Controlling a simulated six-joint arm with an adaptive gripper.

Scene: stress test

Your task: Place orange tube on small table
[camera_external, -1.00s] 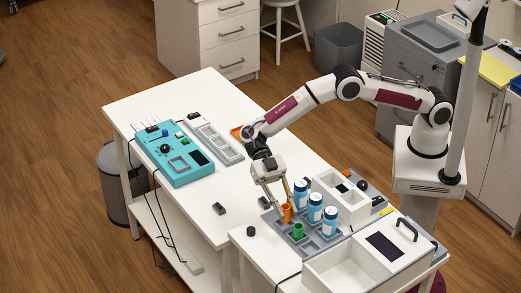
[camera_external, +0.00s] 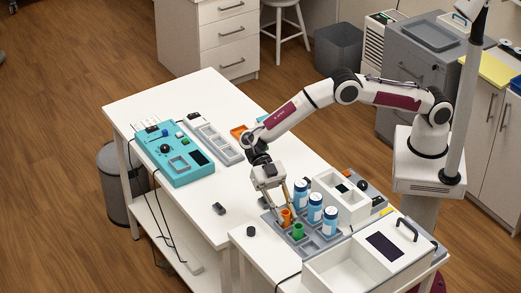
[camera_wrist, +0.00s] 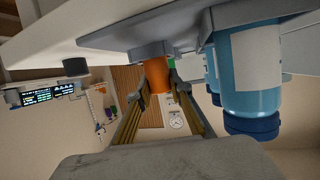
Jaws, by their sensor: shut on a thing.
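The orange tube (camera_external: 286,217) stands upright in the grey rack (camera_external: 269,219), its rim showing above it. My gripper (camera_external: 285,213) points down at the rack, with its fingers on either side of the tube and shut on it. In the wrist view the orange tube (camera_wrist: 158,76) sits between my two fingertips, with its far end at the rack (camera_wrist: 150,50). The rack is on the white table (camera_external: 262,262) at the front right, beside a longer white table (camera_external: 190,90). I cannot tell which is the small table.
A green tube (camera_external: 298,231) and blue-capped bottles (camera_external: 315,207) stand close to the gripper in the rack. A white open box (camera_external: 345,270) is in front. A teal panel (camera_external: 178,165) lies on the long table, which has clear space in its middle.

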